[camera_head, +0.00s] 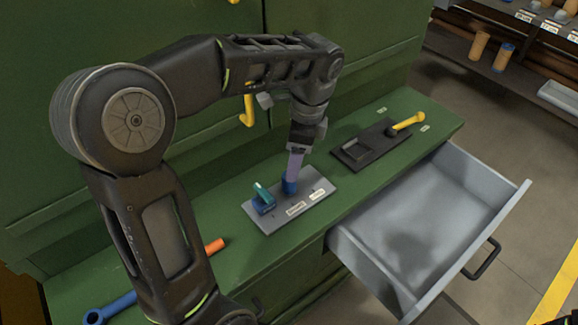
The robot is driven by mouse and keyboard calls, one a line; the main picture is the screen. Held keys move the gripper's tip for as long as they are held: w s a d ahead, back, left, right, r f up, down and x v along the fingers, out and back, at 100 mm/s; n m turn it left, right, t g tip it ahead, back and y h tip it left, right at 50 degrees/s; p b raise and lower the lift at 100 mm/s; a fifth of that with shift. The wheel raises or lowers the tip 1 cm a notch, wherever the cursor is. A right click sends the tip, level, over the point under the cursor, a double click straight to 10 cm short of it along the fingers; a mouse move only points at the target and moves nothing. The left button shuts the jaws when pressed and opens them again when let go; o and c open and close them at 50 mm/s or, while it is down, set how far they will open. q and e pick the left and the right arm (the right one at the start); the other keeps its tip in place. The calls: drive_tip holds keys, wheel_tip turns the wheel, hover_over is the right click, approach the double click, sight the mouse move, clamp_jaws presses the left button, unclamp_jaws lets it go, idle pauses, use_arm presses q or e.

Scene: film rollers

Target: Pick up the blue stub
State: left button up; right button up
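A short, dark blue cylinder (289,187), which looks like the blue stub, stands on a grey labelled plate (322,187) on the green bench. A narrow lilac piece (295,164) rises from it to my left gripper (298,147). I cannot tell whether the lilac piece is part of the gripper or a separate thing. My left gripper points down, directly above the blue cylinder. Its fingertips are too small and dark to show whether they are open or shut. A teal-topped blue piece (262,197) is on the same plate, left of the cylinder. My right gripper is not visible.
A black tray (352,153) and a yellow-handled tool (406,122) lie farther right on the bench. An open grey drawer (425,225) juts out in front. An orange-ended item (214,246) and a blue ring-ended tool (108,311) lie at the left. Shelves stand at the back right.

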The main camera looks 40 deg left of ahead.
sight(288, 189)
use_arm(q)
drive_tip(key=shift+s+d+r, duration=0.15)
drive_tip(key=shift+s, duration=0.1)
drive_tip(key=shift+a+f, duration=0.2)
drive_tip(key=shift+f, duration=1.15)
drive_tip(key=f, duration=0.5)
drive_tip(key=shift+s+a+f+p, duration=0.1)
drive_tip(key=shift+s+a+p, duration=0.1)
drive_tip(key=shift+a+p, duration=0.15)
drive_tip(key=shift+c, duration=0.5)
clamp_jaws()
